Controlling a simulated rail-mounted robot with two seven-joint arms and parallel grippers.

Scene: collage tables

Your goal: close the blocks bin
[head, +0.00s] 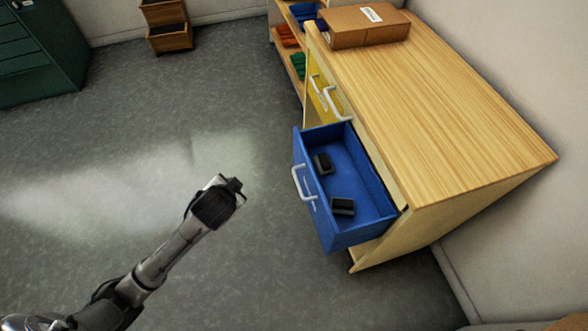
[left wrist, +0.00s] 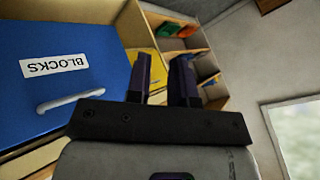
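The blue blocks bin (head: 376,190) is a drawer pulled out from the wooden cabinet, holding two small black blocks (head: 342,206). Its front carries a pale handle (head: 304,188). In the left wrist view the blue front (left wrist: 100,45) fills the left side, with a white BLOCKS label (left wrist: 54,65) upside down. My left gripper (head: 236,186) is left of the bin front, apart from it, in the head view. In the left wrist view its two dark fingers (left wrist: 161,65) stand apart with nothing visible between them. My right gripper is not in view.
The wooden cabinet (head: 440,100) has a yellow drawer (head: 322,97) beyond the bin. A brown box (head: 365,25) lies on top. A shelf (head: 298,62) with coloured bins stands behind. Grey floor (head: 130,180) is open on the left; a green cabinet (head: 35,50) is far left.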

